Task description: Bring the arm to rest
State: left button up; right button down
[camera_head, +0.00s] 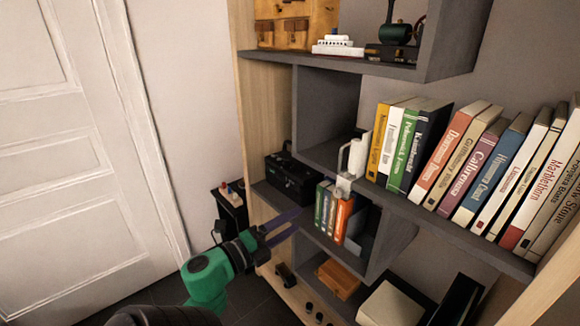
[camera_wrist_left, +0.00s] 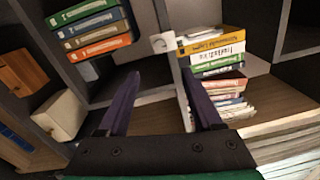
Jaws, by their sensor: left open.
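My left arm, green and black, comes in from the lower left in the head view. My left gripper (camera_head: 284,228) is open with two dark purple fingers, in front of the shelf unit beside the small group of books (camera_head: 332,212). In the left wrist view the two fingers of my left gripper (camera_wrist_left: 163,100) stand apart with nothing between them. The small books (camera_wrist_left: 92,28) show at the upper left there. My right gripper is not in view.
The grey shelf unit (camera_head: 325,108) holds a long row of books (camera_head: 470,165), a black toolbox (camera_head: 292,177), a white object (camera_head: 354,158) and a toy ship (camera_head: 337,46). A wooden box (camera_head: 338,280) sits low. A white door (camera_head: 75,150) stands at left, with clear floor before it.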

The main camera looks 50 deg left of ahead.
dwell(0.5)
pick_arm(q)
notch_tip(320, 180, down, 31)
jog(key=s+a+n+g+y+p, duration=0.1)
jog(key=s+n+g+y, duration=0.15)
jog(key=n+g, duration=0.7)
jog(key=s+d+f+n+g+h, duration=0.1)
jog(key=s+d+f+n, duration=0.15)
jog(key=f, duration=0.35)
jog(key=s+d+f+n+g+p, duration=0.1)
jog(key=s+d+f+n, duration=0.1)
jog(key=s+d+f, duration=0.3)
jog(key=s+d+f+n+g+h, duration=0.1)
jog(key=s+d+f+n, duration=0.1)
jog(key=f, duration=0.6)
jog(key=s+d+f+g, duration=0.2)
jog(key=s+f, duration=0.1)
jog(key=s, duration=0.3)
jog(key=s+d+f+n+g, duration=0.1)
jog(key=s+d+f+g, duration=0.1)
jog(key=s, duration=0.4)
jog(key=shift+s+d+f+n+g, duration=0.3)
jog(key=shift+s+f+g, duration=0.1)
jog(key=shift+f+g, duration=0.2)
jog(key=shift+h, duration=0.25)
